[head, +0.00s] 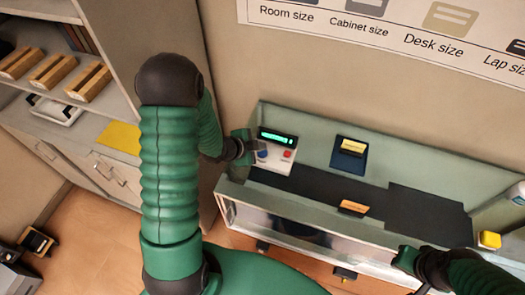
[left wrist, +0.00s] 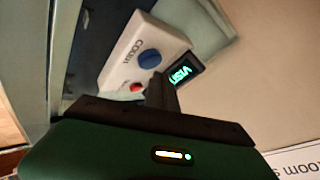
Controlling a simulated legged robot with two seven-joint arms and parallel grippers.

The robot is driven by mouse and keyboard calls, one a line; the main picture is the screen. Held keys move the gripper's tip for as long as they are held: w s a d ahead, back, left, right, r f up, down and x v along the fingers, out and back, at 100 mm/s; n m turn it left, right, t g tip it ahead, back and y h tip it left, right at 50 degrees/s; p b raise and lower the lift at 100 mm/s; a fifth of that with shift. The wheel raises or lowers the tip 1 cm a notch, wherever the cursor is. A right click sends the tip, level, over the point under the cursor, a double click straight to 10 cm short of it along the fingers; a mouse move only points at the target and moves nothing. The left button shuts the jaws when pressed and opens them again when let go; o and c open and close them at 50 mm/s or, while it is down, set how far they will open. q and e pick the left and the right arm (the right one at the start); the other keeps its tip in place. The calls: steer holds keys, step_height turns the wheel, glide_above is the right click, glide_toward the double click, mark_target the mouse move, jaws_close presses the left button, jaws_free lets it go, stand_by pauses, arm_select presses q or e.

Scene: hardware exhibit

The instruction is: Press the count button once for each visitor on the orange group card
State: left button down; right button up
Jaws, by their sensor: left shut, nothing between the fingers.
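A white counter box (head: 271,168) stands at the left end of the green bench, with a lit green display (head: 278,138), a blue button (head: 263,154) and a red button (head: 288,154). In the left wrist view, lettering beside the blue button (left wrist: 150,58) reads COUNT; the display (left wrist: 181,74) text is unclear. My left gripper (head: 252,147) is shut and empty at the box's left side, close to the blue button; contact cannot be told. An orange card (head: 353,207) lies at the bench's front, its writing unreadable. My right gripper (head: 405,258) is at the lower right, its fingers unclear.
A dark blue holder (head: 348,158) with a yellow label stands behind the orange card. A yellow block (head: 489,240) and a white cylinder (head: 516,193) are at the bench's right end. Shelves with wooden blocks (head: 52,70) stand left. Dark mats (head: 425,210) cover the bench top.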

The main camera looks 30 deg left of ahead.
mark_target(260, 154)
arm_select(q)
steer(key=shift+r+p, duration=2.1)
steer(key=shift+r, duration=0.45)
steer(key=shift+f, duration=0.1)
